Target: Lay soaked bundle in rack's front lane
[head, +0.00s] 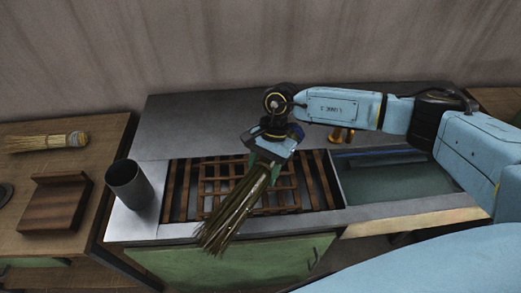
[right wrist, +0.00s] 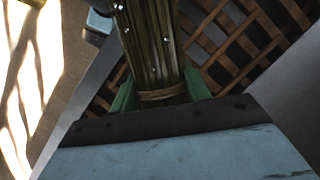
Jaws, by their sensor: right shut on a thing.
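The soaked bundle (head: 230,215) is a sheaf of dark olive-brown stalks, with small bright drops on it in the right wrist view (right wrist: 152,45). A tan tie (right wrist: 160,95) goes round it near my fingers. My right gripper (head: 264,170) is shut on its upper end, with green fingers on both sides. The bundle slants down to the lower left, its loose end over the counter's front edge. The brown slatted rack (head: 290,190) is behind and below it, partly hidden by the bundle. I cannot tell whether they touch. My left gripper is out of view.
A grey metal cup (head: 130,186) stands left of the rack. A water-filled basin (head: 395,182) is to the right, with a brass fitting (head: 341,135) behind. The left table holds a pale tied bundle (head: 45,142) and a wooden block (head: 55,205). The rear counter is mostly clear.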

